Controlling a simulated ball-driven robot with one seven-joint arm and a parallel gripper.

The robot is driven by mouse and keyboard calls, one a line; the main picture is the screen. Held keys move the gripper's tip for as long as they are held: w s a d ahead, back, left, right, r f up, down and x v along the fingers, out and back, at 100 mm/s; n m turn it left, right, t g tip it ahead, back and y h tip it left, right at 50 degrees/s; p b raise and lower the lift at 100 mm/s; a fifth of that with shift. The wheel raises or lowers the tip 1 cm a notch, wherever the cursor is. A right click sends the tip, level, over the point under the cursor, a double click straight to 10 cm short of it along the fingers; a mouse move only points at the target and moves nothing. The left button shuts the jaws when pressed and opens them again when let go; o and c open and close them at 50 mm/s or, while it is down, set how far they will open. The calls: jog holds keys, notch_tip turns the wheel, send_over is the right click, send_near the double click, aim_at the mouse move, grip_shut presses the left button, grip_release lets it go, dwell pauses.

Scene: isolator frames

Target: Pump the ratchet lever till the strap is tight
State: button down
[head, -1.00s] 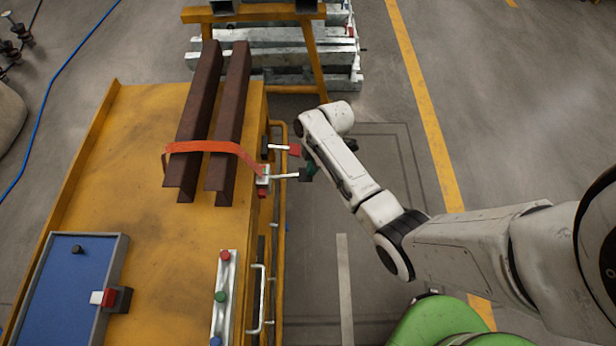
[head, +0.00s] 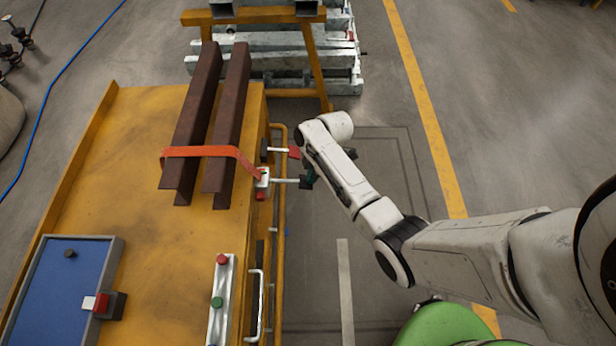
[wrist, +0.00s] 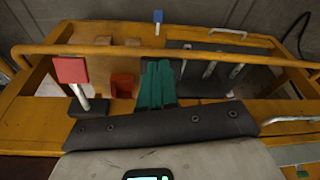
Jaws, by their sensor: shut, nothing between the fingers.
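An orange strap (head: 205,152) lies nearly flat across two brown steel beams (head: 228,125) and slopes down at its right end to a small pale ratchet (head: 262,176) on the cart's edge. A pale lever (head: 286,181) with a dark end sticks out to the right of it. My gripper (head: 311,176) is beside that dark end, partly hidden by my arm. In the wrist view my green fingers (wrist: 157,72) are shut together with nothing between them. A black block (wrist: 88,107) shows just left of them; I cannot tell whether they touch the lever.
A red-ended lever (head: 293,152) sticks out just beyond; a red paddle (wrist: 71,70) shows in the wrist view. A yellow rail (head: 283,225) runs along the cart's side (head: 150,235). A blue tray (head: 55,290) and a button panel (head: 219,290) are nearer. Floor to the right is clear.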

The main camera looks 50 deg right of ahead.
jog(key=shift+s+d+r+p, duration=0.2)
jog(key=shift+s+d+p, duration=0.1)
jog(key=shift+s+d, duration=0.25)
jog(key=shift+s+d+r+p, duration=0.2)
jog(key=shift+s+d+p, duration=0.1)
jog(key=shift+d, duration=0.3)
jog(key=p+v, duration=0.1)
jog(key=v, duration=0.9)
jog(key=shift+r+p, duration=0.3)
jog(key=shift+r, duration=0.1)
jog(key=shift+s+d, duration=0.1)
jog(key=shift+d, duration=0.05)
